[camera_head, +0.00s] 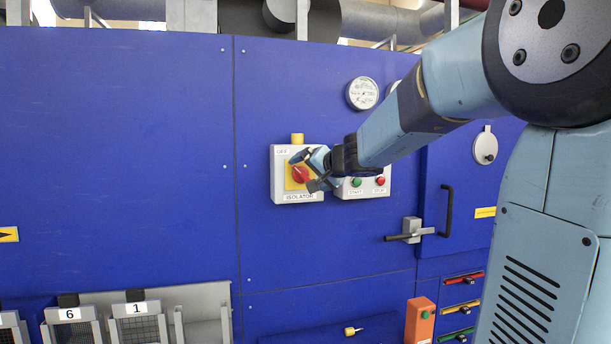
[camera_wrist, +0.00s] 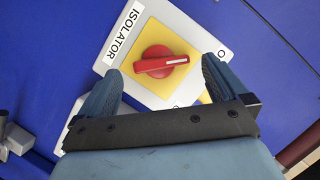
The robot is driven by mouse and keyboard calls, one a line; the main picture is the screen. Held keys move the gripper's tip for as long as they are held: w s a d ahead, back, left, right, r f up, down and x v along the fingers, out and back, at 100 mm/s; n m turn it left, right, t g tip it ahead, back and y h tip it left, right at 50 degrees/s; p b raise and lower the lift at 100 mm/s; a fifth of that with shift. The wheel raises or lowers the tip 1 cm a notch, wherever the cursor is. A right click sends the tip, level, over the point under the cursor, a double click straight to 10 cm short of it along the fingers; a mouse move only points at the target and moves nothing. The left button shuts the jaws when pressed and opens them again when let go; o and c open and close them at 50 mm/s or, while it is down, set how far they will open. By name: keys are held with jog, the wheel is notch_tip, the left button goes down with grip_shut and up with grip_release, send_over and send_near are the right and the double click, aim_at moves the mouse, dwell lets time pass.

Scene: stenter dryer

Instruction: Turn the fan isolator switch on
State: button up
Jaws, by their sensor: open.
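The fan isolator switch is a red rotary knob (camera_head: 300,174) on a yellow plate in a pale box (camera_head: 284,190) marked ISOLATOR, on the blue dryer wall. OFF is printed at the box's top left. The knob also shows in the wrist view (camera_wrist: 155,66), its bar nearly level, a white mark at its right end towards an O on the box. My gripper (camera_head: 308,171) is at the box, coming from the right. In the wrist view my gripper (camera_wrist: 160,82) is open, one finger on each side below the knob. I cannot tell whether the fingers touch it.
Right of the isolator is a box with a green start button (camera_head: 356,182) and a red stop button (camera_head: 381,181), partly behind my gripper. A gauge (camera_head: 362,93) is above. A door latch (camera_head: 412,231) and black handle (camera_head: 446,211) are at lower right. Wall left of the isolator is clear.

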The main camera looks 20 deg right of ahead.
aim_at(301, 174)
jog(key=shift+x, duration=1.25)
jog(key=c, duration=1)
jog(key=shift+d, duration=0.15)
jog(key=shift+c, duration=0.3)
